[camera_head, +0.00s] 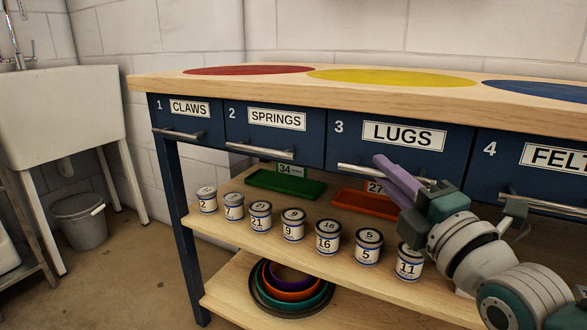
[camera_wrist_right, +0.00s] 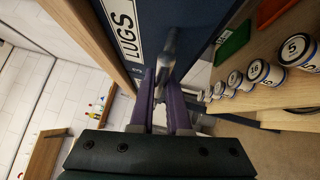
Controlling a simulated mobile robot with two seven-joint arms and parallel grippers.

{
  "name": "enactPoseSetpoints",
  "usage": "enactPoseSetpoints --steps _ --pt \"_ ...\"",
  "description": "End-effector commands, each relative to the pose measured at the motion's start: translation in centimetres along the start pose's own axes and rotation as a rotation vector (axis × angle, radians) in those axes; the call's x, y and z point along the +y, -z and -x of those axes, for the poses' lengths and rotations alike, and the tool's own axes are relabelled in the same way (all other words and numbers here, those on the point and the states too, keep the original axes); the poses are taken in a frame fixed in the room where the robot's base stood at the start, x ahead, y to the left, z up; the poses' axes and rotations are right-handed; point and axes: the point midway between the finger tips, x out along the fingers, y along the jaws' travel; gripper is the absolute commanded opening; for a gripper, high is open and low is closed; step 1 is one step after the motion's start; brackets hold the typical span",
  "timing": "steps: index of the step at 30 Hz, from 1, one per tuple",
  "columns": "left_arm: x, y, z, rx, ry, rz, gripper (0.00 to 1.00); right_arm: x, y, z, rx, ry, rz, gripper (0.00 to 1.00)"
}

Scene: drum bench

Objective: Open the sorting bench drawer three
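Drawer three (camera_head: 350,145), dark blue and labelled LUGS, sits under the wooden bench top between SPRINGS and FELT. Its front looks flush with its neighbours. Its metal bar handle (camera_head: 350,168) runs along the lower front. My right gripper (camera_head: 382,165) reaches the handle from the right front, its purple fingers close together. In the right wrist view the handle (camera_wrist_right: 170,48) passes between the fingertips (camera_wrist_right: 163,80). The narrow gap looks filled by the bar, so the gripper appears shut on it. The fingers cover part of the handle in the head view. My left gripper is out of view.
Several numbered cans (camera_head: 293,226) stand in a row on the shelf below, with a green tray (camera_head: 285,187) and an orange tray (camera_head: 365,204) behind. Nested bowls (camera_head: 290,302) sit lower down. A sink (camera_head: 65,115) stands at the left. Space before the drawers looks clear.

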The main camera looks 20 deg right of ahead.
Motion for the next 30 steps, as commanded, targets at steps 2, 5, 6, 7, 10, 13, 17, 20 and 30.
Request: enactPoseSetpoints --steps 2,5,6,7,10,13,17,20,30 --pt "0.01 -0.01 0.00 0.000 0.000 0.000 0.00 0.00 0.00 0.01 0.000 0.000 0.000 0.03" --pt "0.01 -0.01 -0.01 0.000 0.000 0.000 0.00 0.00 0.00 0.01 0.000 0.000 0.000 0.00" --pt "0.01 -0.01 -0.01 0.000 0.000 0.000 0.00 0.00 0.00 0.01 0.000 0.000 0.000 0.00" --pt "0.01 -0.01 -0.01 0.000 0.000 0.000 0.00 0.00 0.01 0.01 0.000 0.000 0.000 0.00" --pt "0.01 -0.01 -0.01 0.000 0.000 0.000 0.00 0.00 0.00 0.01 0.000 0.000 0.000 0.00" --pt "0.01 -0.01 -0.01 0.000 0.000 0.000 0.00 0.00 0.01 0.02 0.000 0.000 0.000 0.00" --pt "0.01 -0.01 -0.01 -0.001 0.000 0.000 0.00 0.01 0.01 0.01 0.000 -0.001 0.000 0.00" --pt "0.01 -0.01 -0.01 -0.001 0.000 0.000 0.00 0.01 0.00 0.01 0.000 -0.001 0.000 0.00" --pt "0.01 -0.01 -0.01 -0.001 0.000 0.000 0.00 0.02 0.00 0.01 0.000 -0.001 0.000 0.00"
